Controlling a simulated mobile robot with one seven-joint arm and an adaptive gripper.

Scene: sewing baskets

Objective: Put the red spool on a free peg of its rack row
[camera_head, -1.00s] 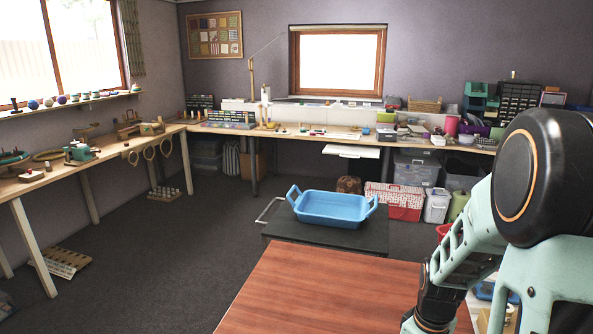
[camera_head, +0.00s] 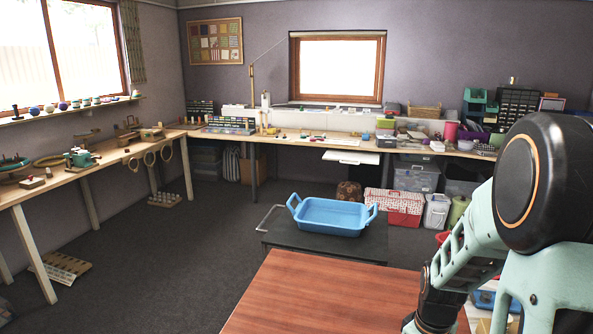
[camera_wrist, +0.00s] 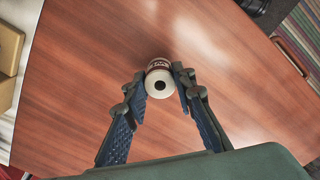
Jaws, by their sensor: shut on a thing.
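My gripper (camera_wrist: 163,88) is in the wrist view, with its two blue-padded fingers shut on a spool (camera_wrist: 160,83). In the head view only my arm shows at the right, and the spool and fingers are hidden. No spool rack can be made out for sure.
The wooden table (camera_head: 320,300) is bare where it shows. Behind it a blue tray (camera_head: 333,217) stands on a dark low table (camera_head: 330,246). Cluttered benches line the walls. Pale wooden pieces (camera_wrist: 8,50) lie at the wrist view's left edge. Open floor is at the left.

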